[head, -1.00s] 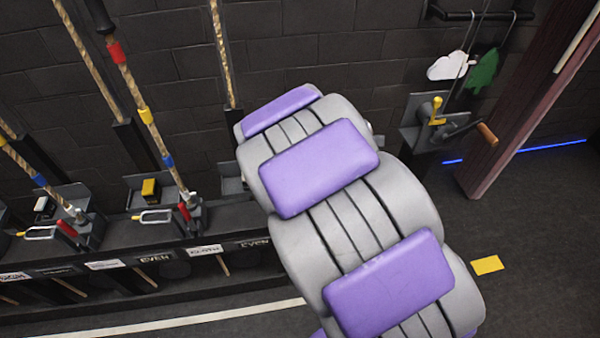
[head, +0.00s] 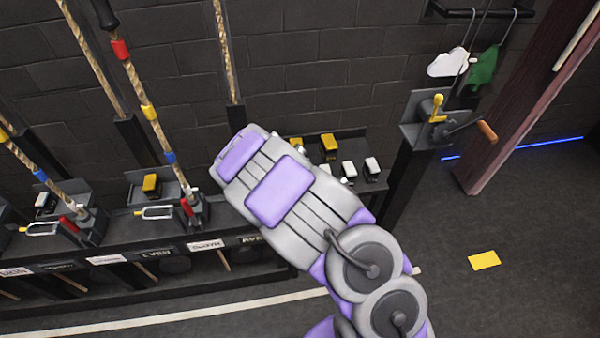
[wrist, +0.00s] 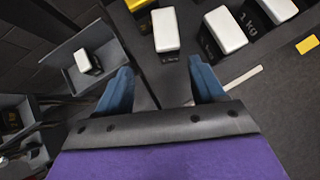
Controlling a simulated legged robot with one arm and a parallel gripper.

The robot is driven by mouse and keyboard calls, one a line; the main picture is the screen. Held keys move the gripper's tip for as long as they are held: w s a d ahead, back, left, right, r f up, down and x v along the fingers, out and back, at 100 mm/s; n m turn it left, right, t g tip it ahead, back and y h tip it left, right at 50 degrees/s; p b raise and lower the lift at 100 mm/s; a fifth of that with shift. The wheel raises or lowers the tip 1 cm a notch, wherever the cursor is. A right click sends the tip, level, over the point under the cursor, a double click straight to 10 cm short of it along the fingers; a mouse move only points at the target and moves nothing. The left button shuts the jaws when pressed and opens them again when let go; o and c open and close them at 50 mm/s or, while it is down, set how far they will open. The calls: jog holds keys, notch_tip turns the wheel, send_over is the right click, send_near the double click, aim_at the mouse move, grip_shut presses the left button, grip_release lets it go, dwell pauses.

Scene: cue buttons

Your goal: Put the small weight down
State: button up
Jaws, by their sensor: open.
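In the wrist view my gripper (wrist: 160,78) is open, with its two blue fingers apart and nothing between them. A small white-topped weight (wrist: 82,60) sits in a grey tray (wrist: 112,50) to the left of the left finger, apart from it. Another white-topped weight (wrist: 165,30) stands on the dark shelf beyond the gap between the fingers. A third white-topped weight (wrist: 226,30) is further right. I cannot tell which one the task means. In the head view my arm hides the gripper's fingers and the tray.
Yellow weights (head: 330,145) and white ones (head: 372,166) stand on the right shelf. Trays with ropes and clips line the left. A crank post (head: 437,115) stands right of the shelf. The floor at right is open, with a yellow patch (head: 484,260).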

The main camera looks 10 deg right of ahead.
jog(key=w+d+f, duration=0.1)
jog(key=w+d+f+b, duration=0.1)
jog(key=w+d+f, duration=0.1)
jog(key=shift+f, duration=0.3)
jog(key=shift+w+f, duration=0.25)
jog(key=shift+w, duration=0.05)
jog(key=shift+w+a+f, duration=0.35)
jog(key=shift+w+a, duration=0.05)
jog(key=shift+a, duration=0.05)
jog(key=shift+w+d+f+b, duration=0.5)
jog(key=shift+w+d+f, duration=0.6)
jog(key=shift+w, duration=0.05)
jog(key=shift+w+d+f, duration=0.25)
jog(key=shift+w+f, duration=0.2)
jog(key=shift+w, duration=0.1)
jog(key=shift+a, duration=0.35)
jog(key=shift+d, duration=0.3)
jog(key=c, duration=0.6)
jog(key=shift+a, duration=0.1)
grip_shut()
